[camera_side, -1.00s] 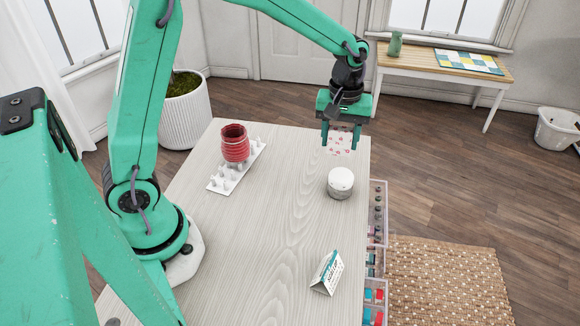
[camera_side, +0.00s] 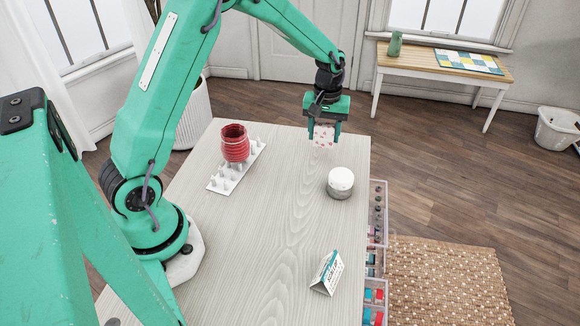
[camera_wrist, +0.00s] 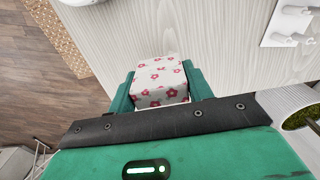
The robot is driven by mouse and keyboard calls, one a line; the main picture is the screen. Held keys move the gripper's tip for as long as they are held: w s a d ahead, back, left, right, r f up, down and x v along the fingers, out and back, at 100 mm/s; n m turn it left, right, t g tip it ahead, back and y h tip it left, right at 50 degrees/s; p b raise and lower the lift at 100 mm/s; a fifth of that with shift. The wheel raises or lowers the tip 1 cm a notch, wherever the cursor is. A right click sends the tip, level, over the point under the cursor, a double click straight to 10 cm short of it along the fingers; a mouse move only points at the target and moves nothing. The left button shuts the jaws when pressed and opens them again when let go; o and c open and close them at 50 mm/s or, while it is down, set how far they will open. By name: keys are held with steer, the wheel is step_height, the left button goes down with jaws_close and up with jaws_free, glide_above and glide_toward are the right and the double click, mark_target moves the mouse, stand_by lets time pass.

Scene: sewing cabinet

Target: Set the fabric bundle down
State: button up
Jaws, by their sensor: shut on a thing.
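The fabric bundle (camera_side: 323,135) is a small white block with pink-red flowers. My gripper (camera_side: 324,132) is shut on it near the far end of the table, and in the side view the bundle appears above the tabletop; the exact gap cannot be told. In the wrist view the bundle (camera_wrist: 160,81) sits between the two green fingers of my gripper (camera_wrist: 160,88), with the pale table behind it. The pale wood-grain table (camera_side: 265,235) lies below.
A round white-topped grey tin (camera_side: 340,183) stands at right of the middle. A folded card (camera_side: 327,272) stands near the front right. Clear drawers (camera_side: 375,262) line the right edge. The table's centre is clear.

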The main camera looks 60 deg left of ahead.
mark_target(323, 144)
steer(key=shift+a+f, duration=0.1)
steer(key=shift+f, duration=0.1)
steer(key=shift+f, duration=1.9)
steer(key=shift+f, duration=0.1)
steer(key=o, duration=0.9)
steer(key=shift+o, duration=0.2)
step_height(323, 144, up, 12)
steer(key=shift+f, duration=0.1)
steer(key=shift+r, duration=0.25)
